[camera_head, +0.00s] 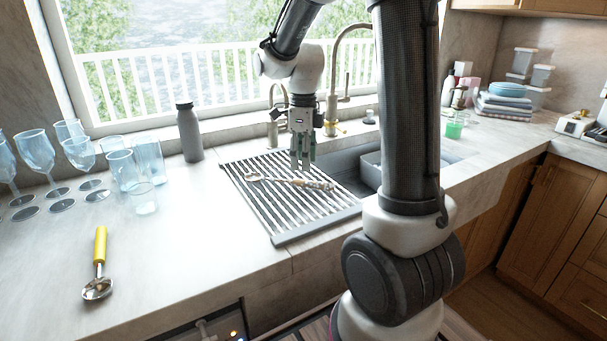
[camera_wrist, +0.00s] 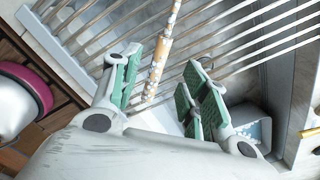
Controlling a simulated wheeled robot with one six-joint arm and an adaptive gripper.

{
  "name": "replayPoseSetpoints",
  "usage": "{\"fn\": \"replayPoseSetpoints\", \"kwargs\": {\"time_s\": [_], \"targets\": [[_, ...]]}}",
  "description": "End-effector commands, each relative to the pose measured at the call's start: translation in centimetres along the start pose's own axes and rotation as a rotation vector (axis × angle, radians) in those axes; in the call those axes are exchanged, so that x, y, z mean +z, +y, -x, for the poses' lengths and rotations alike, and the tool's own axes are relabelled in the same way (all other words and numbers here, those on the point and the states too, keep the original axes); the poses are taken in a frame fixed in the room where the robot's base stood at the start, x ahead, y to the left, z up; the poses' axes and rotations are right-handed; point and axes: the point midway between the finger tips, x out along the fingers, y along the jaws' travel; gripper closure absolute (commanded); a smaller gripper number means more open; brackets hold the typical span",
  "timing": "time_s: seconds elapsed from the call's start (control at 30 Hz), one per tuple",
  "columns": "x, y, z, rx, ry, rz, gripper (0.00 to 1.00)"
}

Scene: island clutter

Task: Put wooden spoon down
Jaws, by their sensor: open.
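The wooden spoon (camera_head: 290,181) lies across the slatted drying rack (camera_head: 300,236) beside the sink. Its patterned handle points right and its bowl is at the left. In the wrist view the spoon handle (camera_wrist: 159,57) shows between and beyond my open fingers, resting over the rack bars (camera_wrist: 222,34). My gripper (camera_head: 303,166) is above the rack near the handle, open and pointing down. In the wrist view, the green pads of my gripper (camera_wrist: 158,88) are spread apart, and neither visibly touches the handle. The spoon's bowl is out of the wrist view.
Several glasses (camera_head: 122,168) stand at the left, with a grey bottle (camera_head: 189,133) behind the rack. A yellow-handled spoon (camera_head: 99,262) lies on the front left counter. The sink (camera_head: 342,166) and faucet (camera_head: 335,85) are close to my gripper.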

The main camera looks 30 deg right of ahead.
Motion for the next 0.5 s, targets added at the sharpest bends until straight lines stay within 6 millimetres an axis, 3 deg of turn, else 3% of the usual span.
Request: {"fn": "replayPoseSetpoints", "kwargs": {"time_s": [0.2,0.37,0.5], "targets": [[0.0,0.0,4.3,-0.001,-0.001,0.0,0.56],[-0.1,0.1,6.0,-0.003,-0.003,0.011,0.56],[-1.2,1.5,7.5,-0.028,-0.022,0.193,0.56]]}}
